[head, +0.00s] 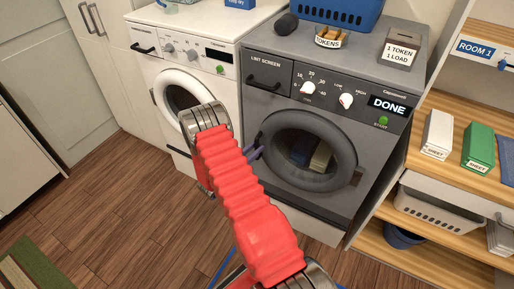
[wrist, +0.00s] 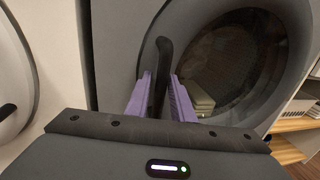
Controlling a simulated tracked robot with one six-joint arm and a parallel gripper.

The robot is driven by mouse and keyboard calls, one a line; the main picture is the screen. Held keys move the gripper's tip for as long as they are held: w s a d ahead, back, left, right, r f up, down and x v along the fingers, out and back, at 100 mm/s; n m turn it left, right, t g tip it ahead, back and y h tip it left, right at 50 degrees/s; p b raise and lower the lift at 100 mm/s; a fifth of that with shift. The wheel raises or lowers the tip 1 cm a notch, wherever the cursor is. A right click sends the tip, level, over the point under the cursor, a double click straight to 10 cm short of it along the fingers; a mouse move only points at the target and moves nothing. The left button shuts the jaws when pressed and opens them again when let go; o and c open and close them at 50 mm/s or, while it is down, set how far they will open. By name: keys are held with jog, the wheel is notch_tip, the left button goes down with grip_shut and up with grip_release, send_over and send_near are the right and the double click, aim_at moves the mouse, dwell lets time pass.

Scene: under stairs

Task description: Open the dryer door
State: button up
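The grey dryer (head: 285,88) stands at the centre right in the head view, with a lit DONE display. Its round, glass-windowed door (head: 318,178) looks closed. Towels or cloths show dimly behind the glass. The door's dark upright handle (wrist: 163,58) is on the door's left side. My gripper (head: 256,148) is at that left side, partly hidden by my red arm. In the wrist view, the purple fingers (wrist: 160,84) stand on either side of the handle, with its lower part between them. Whether both fingers press on it I cannot tell.
A white washer (head: 188,62) stands left of the dryer. A blue basket (head: 340,12), a token bowl (head: 330,38) and a sign (head: 400,52) are on the dryer top. Wooden shelves (head: 468,185) stand close on the right.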

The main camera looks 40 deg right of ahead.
jog(key=shift+w+d, duration=0.1)
jog(key=shift+d, duration=0.2)
jog(key=shift+c, duration=0.4)
jog(key=c, duration=0.5)
grip_shut()
jog(key=shift+w+a+r, duration=0.1)
jog(key=shift+w, duration=0.1)
